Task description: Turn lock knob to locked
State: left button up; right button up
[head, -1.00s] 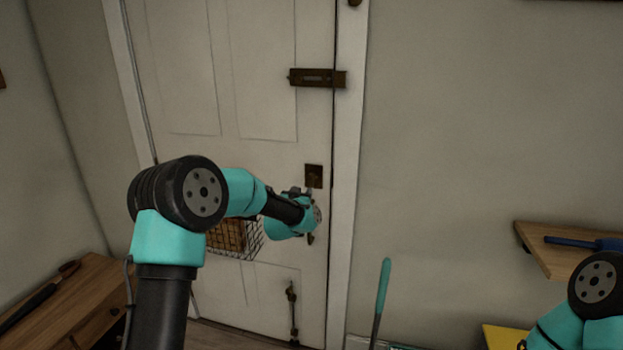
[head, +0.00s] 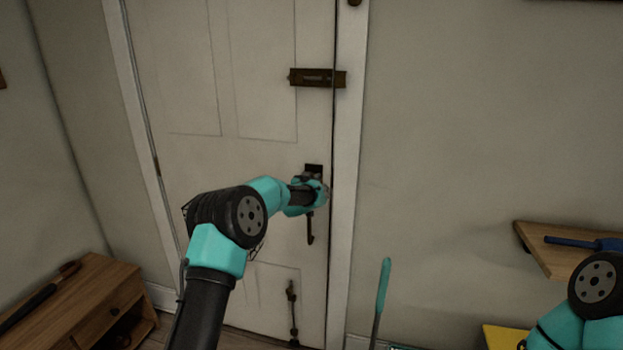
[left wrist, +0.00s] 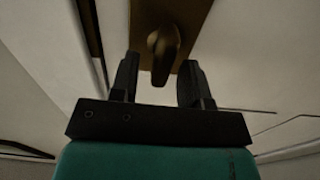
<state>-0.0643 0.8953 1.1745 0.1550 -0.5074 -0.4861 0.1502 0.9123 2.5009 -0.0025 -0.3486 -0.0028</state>
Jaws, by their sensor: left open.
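The brass lock knob (left wrist: 163,50) shows in the left wrist view on a brown plate (left wrist: 195,12). My left gripper (left wrist: 158,75) is open, with one black finger on each side of the knob's near end. I cannot tell whether either finger touches it. In the head view my left gripper (head: 318,190) is at the dark lock plate (head: 313,168) on the white door (head: 265,110), and its wrist hides the knob there. My right arm shows at the lower right, but its gripper is out of view.
A sliding bolt (head: 315,78) is higher on the door, and a handle (head: 311,230) hangs below the lock. A wooden cabinet (head: 95,300) stands at the left. A teal-handled tool (head: 383,285) stands right of the door. A shelf (head: 545,255) is at the right.

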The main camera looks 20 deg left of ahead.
pick_arm(q)
jog(key=shift+w, duration=0.6)
grip_shut()
